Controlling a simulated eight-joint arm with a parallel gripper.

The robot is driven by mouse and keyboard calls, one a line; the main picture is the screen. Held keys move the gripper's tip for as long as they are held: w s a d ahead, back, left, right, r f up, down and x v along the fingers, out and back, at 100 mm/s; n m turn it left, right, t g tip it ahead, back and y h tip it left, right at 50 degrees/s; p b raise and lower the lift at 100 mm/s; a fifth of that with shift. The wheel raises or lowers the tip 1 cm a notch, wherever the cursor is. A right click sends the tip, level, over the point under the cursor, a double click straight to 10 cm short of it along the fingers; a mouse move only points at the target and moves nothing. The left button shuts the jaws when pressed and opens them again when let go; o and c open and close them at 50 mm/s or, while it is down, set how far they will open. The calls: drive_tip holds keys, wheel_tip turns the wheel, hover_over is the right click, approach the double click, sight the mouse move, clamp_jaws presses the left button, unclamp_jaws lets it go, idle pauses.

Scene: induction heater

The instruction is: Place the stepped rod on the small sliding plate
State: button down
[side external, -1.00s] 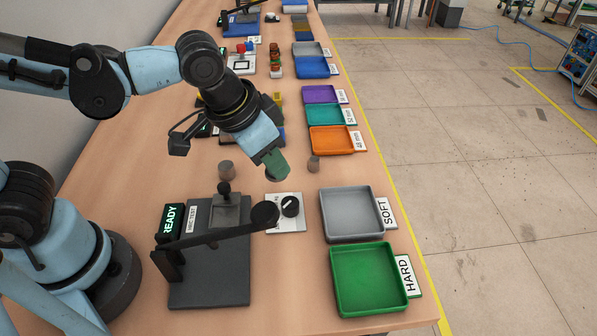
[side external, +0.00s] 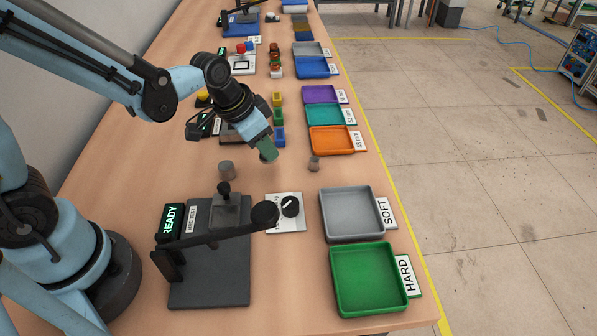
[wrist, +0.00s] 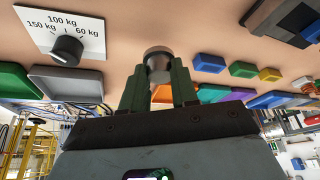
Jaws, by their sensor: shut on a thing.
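My gripper (side external: 267,150) is above the table in the middle of the side view. In the wrist view my gripper (wrist: 158,85) is shut on a grey metal cylinder (wrist: 157,60), which I take as the stepped rod. Its steps do not show clearly, and in the side view the fingers mostly hide it. A dark station (side external: 229,132) stands behind my gripper, partly hidden by the arm; a dark device also shows at the wrist view's upper right (wrist: 285,20). I cannot make out the small sliding plate for certain.
In front are the hardness tester (side external: 210,255), a dial panel (side external: 287,222), a grey tray (side external: 351,238) and a green tray (side external: 370,306). Blue, green and yellow blocks (side external: 278,116) and an orange tray (side external: 332,151) lie beyond my gripper.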

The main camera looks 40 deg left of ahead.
sight(265, 159)
drive_tip(key=shift+f, duration=1.85)
drive_tip(key=shift+f, duration=0.1)
drive_tip(key=c, duration=0.9)
unclamp_jaws()
drive_tip(key=shift+o, duration=0.2)
drive_tip(key=shift+f, duration=0.1)
drive_tip(key=s+a+r+n+t, duration=0.2)
drive_tip(key=s+r, duration=0.5)
drive_tip(key=r, duration=0.5)
drive_tip(key=shift+a+r+n+y, duration=0.3)
drive_tip(key=shift+a+r+y, duration=0.1)
drive_tip(key=shift+a, duration=0.2)
drive_tip(key=shift+o, duration=0.4)
drive_tip(key=shift+s+a+r+n+t, duration=0.1)
drive_tip(key=shift+s+a+n+t, duration=0.3)
drive_tip(key=shift+s+a+n, duration=0.15)
